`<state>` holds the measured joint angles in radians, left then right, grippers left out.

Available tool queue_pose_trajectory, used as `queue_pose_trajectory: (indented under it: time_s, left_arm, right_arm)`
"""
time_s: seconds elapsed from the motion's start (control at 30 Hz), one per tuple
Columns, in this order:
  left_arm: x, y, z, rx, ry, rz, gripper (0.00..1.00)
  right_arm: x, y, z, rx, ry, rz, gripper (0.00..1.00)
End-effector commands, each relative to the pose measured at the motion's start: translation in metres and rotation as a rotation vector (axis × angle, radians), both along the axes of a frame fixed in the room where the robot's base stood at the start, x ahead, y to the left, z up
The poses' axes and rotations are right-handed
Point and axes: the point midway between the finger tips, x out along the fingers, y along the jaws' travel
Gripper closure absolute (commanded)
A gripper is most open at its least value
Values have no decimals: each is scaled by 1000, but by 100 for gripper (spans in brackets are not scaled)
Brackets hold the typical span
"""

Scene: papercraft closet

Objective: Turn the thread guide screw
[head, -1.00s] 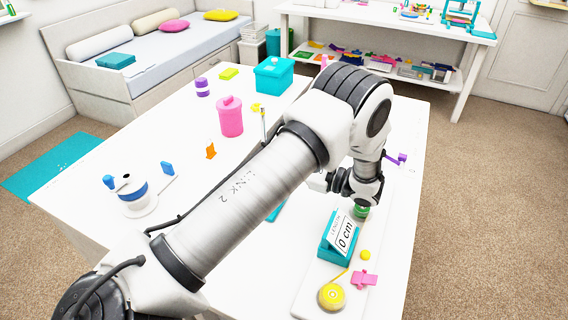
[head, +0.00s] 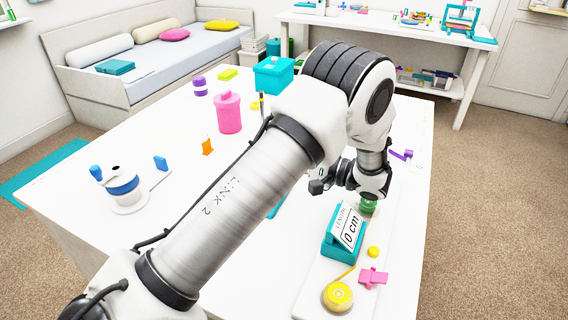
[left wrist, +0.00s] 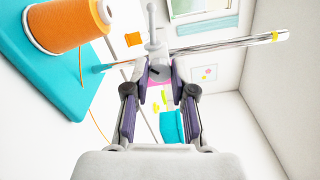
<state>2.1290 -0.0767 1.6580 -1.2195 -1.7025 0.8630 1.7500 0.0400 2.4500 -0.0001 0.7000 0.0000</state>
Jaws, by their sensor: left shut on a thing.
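In the left wrist view a metal rod (left wrist: 235,43) with a yellow end runs across the top. A grey thread guide piece (left wrist: 152,35) with a thin upright stem sits on it. Its grey screw (left wrist: 158,72) with a dark slot lies between the fingertips of my left gripper (left wrist: 158,88), which is shut on it. An orange thread spool (left wrist: 65,25) stands on a teal base (left wrist: 45,65) at upper left, with orange thread trailing down. My right gripper is not in view.
On the white table (head: 90,230) stand a teal length sign (head: 343,235), a yellow tape measure (head: 338,294), a pink piece (head: 373,277) and a green item (head: 368,206) below my left wrist. A blue-banded spool (head: 123,186), pink jar (head: 228,112) and teal box (head: 273,74) stand farther left and back.

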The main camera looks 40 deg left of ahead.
Motion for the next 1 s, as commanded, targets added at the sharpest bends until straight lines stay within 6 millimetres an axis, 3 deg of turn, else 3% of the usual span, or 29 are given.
queue_pose_trajectory:
  time_s: [0.3,0.97,1.0]
  left_arm:
    - [0,0,-3,59,-188,0,100]
    - [0,0,-1,81,-258,0,100]
    - [0,0,-1,81,-258,0,72]
  right_arm:
    - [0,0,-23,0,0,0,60]
    - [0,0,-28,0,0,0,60]
    - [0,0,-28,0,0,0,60]
